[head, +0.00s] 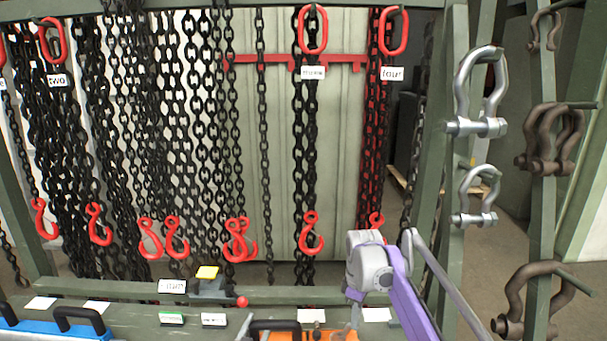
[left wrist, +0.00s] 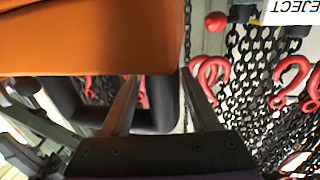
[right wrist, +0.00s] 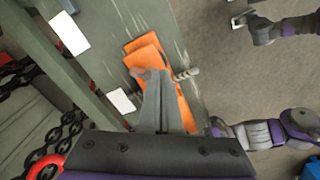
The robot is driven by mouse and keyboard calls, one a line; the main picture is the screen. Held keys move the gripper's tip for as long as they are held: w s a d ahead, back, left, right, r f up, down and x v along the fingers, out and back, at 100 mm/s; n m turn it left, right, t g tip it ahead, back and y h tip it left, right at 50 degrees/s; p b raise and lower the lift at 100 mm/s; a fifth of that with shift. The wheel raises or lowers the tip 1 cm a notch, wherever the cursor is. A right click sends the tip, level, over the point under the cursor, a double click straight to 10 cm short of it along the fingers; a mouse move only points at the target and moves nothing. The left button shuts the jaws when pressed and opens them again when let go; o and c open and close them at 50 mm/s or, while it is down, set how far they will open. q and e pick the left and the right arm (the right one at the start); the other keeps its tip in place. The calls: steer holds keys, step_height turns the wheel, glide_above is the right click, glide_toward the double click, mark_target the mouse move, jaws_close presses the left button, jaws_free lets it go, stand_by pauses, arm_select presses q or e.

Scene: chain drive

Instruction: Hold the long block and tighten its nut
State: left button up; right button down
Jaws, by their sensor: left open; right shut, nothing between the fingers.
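In the right wrist view an orange elongated piece (right wrist: 145,54) lies on the green bench, with a short pale ridged peg (right wrist: 186,74) at its side. I cannot clearly make out a nut. My right gripper (right wrist: 152,77) is shut and empty, its fingers across the orange piece in this view; contact is unclear. My left gripper (left wrist: 158,78) is open, with a black loop handle (left wrist: 60,100) behind and between its fingers. A large orange surface (left wrist: 90,38) is close above the left fingers in that view. Only the top of an orange piece (head: 312,336) shows in the head view.
Black chains (head: 200,130) with red hooks (head: 310,235) hang behind the bench. Shackles (head: 478,195) hang at the right. A blue case (head: 40,330) stands at the front left. A small yellow-topped box (head: 207,272) and white cards lie on the bench.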

arm_select(q)
steer(key=shift+s, duration=0.1)
